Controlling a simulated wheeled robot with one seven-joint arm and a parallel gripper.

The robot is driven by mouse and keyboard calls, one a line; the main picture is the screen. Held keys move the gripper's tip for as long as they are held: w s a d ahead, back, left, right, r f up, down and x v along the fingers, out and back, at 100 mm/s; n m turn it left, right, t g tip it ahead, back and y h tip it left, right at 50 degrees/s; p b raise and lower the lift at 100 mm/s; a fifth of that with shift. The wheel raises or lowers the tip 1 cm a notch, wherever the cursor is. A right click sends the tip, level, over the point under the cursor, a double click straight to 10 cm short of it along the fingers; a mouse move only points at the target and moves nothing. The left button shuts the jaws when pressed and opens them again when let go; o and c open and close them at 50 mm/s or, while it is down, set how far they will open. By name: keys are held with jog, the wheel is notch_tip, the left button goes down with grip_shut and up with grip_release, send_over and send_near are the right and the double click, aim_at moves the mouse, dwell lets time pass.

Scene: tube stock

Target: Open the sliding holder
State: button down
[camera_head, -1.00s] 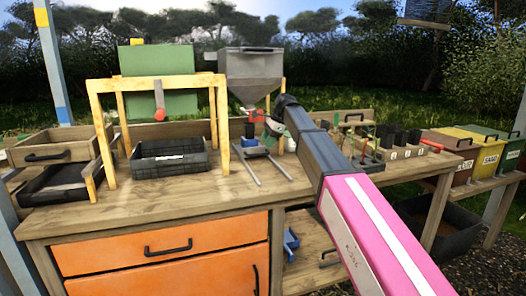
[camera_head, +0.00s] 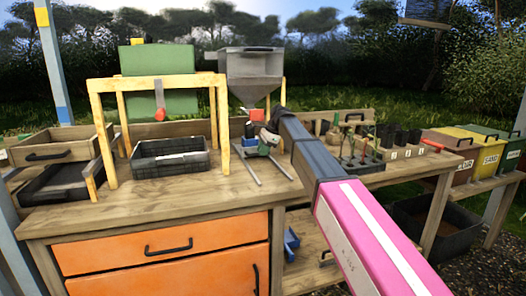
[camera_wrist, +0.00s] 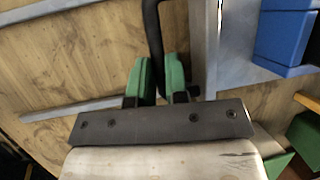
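The sliding holder, a small grey metal piece on two rails (camera_head: 248,165), stands on the workbench under the grey hopper (camera_head: 252,72). My gripper (camera_head: 263,142) is low over it at its right side, and the gripper and arm hide part of it. In the wrist view, my gripper's two green fingers (camera_wrist: 158,80) stand close on either side of a black bar-shaped handle (camera_wrist: 153,35). The bar fills the narrow gap between them, and they look shut on it. The join between handle and holder is not clear.
A black crate (camera_head: 171,168) stands left of the rails under a wooden frame (camera_head: 96,130). Potted plants (camera_head: 362,155) stand to the right. Orange drawers (camera_head: 160,256) are below the bench top. A blue block (camera_wrist: 285,38) shows at the wrist view's right.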

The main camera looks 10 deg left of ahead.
jog(key=s+d, duration=0.4)
jog(key=s, duration=0.3)
jog(key=s+d, duration=0.4)
jog(key=s, duration=0.2)
jog(key=s+d, duration=0.4)
jog(key=s, duration=0.3)
jog(key=shift+s+d, duration=0.3)
jog(key=c, duration=1.1)
grip_release()
jog(key=v, duration=1.1)
